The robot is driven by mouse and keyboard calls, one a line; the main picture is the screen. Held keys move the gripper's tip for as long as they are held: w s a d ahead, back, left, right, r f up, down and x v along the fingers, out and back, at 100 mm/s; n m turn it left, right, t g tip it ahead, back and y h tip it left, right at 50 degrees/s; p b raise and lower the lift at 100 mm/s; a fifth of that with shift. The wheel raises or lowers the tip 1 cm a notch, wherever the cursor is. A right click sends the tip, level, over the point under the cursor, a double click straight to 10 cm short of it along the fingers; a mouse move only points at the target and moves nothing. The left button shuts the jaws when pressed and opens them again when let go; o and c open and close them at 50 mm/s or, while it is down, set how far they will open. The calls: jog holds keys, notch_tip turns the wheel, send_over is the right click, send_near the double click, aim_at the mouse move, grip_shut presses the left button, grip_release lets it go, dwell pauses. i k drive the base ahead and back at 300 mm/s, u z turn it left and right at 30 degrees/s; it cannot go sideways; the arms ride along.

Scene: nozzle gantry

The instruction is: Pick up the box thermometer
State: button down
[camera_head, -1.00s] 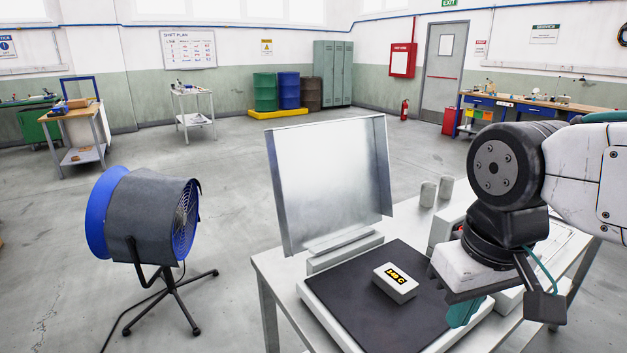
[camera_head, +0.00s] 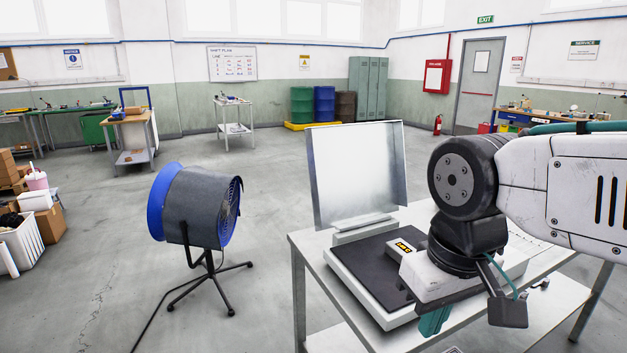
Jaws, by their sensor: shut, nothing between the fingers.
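The box thermometer is a small pale box (camera_head: 404,245) with a yellow-on-black display. It lies on the dark mat (camera_head: 364,264) of a light-framed platform on the metal table. My gripper (camera_head: 435,320) is in front of it in the picture, and its body hides the thermometer's right and lower parts. The teal fingertips point down near the table's front side and are shut, with nothing seen between them. I cannot tell the gap between gripper and thermometer.
A tall metal shield (camera_head: 358,177) stands upright behind the mat. A blue and grey drum fan (camera_head: 197,208) on a black stand is left of the table (camera_head: 306,246). Boxes and a white crate (camera_head: 22,244) are at far left. The floor behind the fan is clear.

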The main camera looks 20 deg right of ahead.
aim_at(397, 248)
jog(key=u, duration=1.05)
jog(key=i, duration=3.6)
jog(key=z, duration=3.85)
